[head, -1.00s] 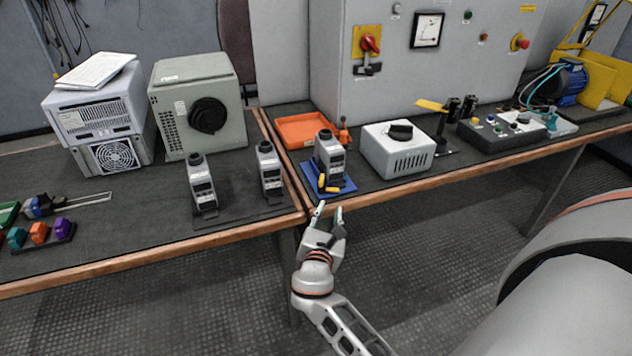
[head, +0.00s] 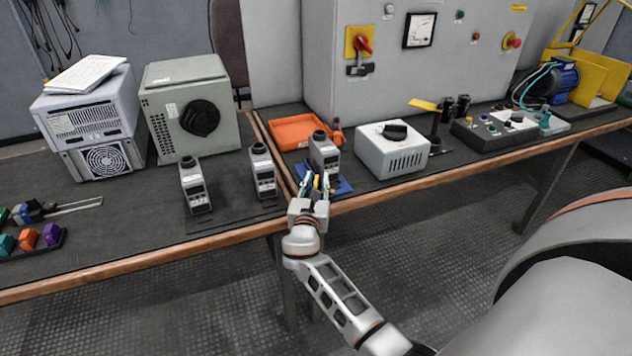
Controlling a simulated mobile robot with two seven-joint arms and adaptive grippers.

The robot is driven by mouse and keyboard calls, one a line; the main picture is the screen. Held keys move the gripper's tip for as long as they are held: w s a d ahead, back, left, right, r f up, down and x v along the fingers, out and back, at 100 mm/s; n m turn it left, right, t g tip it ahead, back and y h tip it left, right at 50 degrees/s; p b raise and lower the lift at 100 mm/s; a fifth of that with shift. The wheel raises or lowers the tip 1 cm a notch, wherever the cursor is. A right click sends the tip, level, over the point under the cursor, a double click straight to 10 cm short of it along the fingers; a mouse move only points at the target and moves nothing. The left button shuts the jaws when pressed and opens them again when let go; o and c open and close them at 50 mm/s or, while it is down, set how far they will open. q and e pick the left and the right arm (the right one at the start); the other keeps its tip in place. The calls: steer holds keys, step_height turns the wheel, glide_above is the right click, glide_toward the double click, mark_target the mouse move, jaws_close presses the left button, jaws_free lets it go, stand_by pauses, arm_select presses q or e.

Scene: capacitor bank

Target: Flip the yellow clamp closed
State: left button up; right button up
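The yellow clamp (head: 316,182) shows as a small yellow piece at the front foot of a grey capacitor unit (head: 324,153), which stands upright on a blue mat (head: 343,186) near the bench's front edge. My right gripper (head: 315,178) is at this edge, in front of the unit. Its fingers are apart, with the yellow piece showing between them. The gripper hides much of the clamp and the mat. I cannot tell whether a finger touches it. My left gripper is not in view.
Two similar grey units (head: 195,187) stand to the left. An orange tray (head: 293,132) lies behind, and a grey box with a black knob (head: 392,152) stands to the right. A yellow lever (head: 425,104) on a black stand is further right. The wooden bench edge (head: 400,187) runs below.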

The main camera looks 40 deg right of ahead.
jaws_close()
steer(key=shift+d+r+n+t+y+p, duration=0.1)
steer(key=shift+r+n+t+y+p, duration=0.45)
steer(key=shift+p, duration=0.2)
steer(key=shift+f+n+t+y+p, duration=0.1)
steer(key=shift+n+t+y+p, duration=0.45)
steer(key=shift+y+p, duration=0.15)
steer(key=shift+n+t+y, duration=0.3)
steer(key=shift+n+y, duration=0.1)
steer(key=shift+y, duration=0.15)
steer(key=n+y, duration=0.1)
steer(key=t+y, duration=0.1)
steer(key=shift+f+n+y+p, duration=0.25)
steer(key=shift+n+y+p, duration=0.05)
steer(key=shift+n+y, duration=0.5)
steer(key=shift+f+t+y, duration=0.1)
steer(key=shift+t+y, duration=0.2)
steer(key=shift+y, duration=0.2)
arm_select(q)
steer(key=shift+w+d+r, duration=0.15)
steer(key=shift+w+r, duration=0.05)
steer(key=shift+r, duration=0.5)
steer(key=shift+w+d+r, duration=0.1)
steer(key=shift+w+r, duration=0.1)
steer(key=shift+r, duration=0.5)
